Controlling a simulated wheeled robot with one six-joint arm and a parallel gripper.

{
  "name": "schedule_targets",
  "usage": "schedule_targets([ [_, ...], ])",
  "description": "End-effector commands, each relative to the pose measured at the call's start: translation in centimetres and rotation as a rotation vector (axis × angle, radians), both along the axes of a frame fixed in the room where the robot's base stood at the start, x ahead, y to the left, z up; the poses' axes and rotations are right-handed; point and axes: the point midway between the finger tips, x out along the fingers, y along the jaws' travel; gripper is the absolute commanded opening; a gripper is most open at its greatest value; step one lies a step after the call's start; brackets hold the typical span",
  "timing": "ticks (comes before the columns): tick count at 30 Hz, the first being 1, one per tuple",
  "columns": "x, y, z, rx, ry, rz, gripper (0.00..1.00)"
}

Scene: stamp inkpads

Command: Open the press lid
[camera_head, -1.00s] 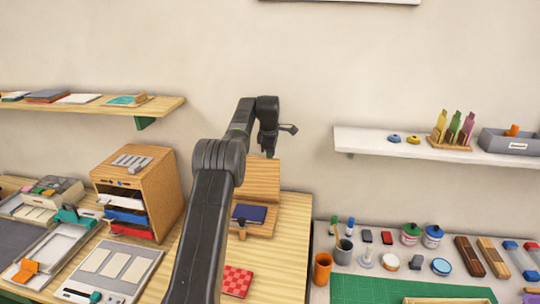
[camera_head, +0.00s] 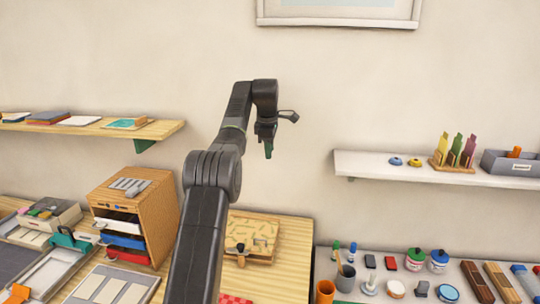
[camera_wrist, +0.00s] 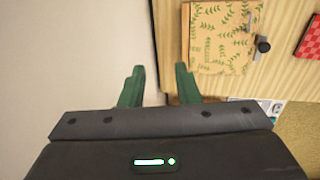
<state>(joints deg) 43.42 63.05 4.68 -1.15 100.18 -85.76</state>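The press (camera_head: 253,233) stands on the wooden table, right of my arm in the head view. Its lid, light wood with a leaf pattern, lies flat and down; it also shows in the wrist view (camera_wrist: 222,55). A dark knob (camera_wrist: 262,44) sits at the lid's edge. My gripper (camera_head: 268,150) hangs above and behind the press, near the wall, touching nothing. In the wrist view its two green fingers (camera_wrist: 160,88) are apart with nothing between them. The press's inside is hidden under the lid.
A wooden drawer cabinet (camera_head: 157,215) stands left of the press. A red checkered item (camera_wrist: 312,38) lies on the table near it. A white wall shelf (camera_head: 400,169) is at the right, a wooden shelf (camera_head: 95,127) at the left. The space around my gripper is clear.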

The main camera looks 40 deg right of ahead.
Motion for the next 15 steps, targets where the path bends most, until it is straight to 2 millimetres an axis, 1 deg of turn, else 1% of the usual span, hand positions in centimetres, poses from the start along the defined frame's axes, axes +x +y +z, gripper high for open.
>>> schedule_targets([
  [10,0.0,0.0,-0.2,0.001,0.001,0.0,0.29],
  [13,0.1,-0.1,-0.9,0.003,0.003,0.0,0.29],
  [15,0.3,-0.3,-1.7,0.004,0.003,0.0,0.29],
])
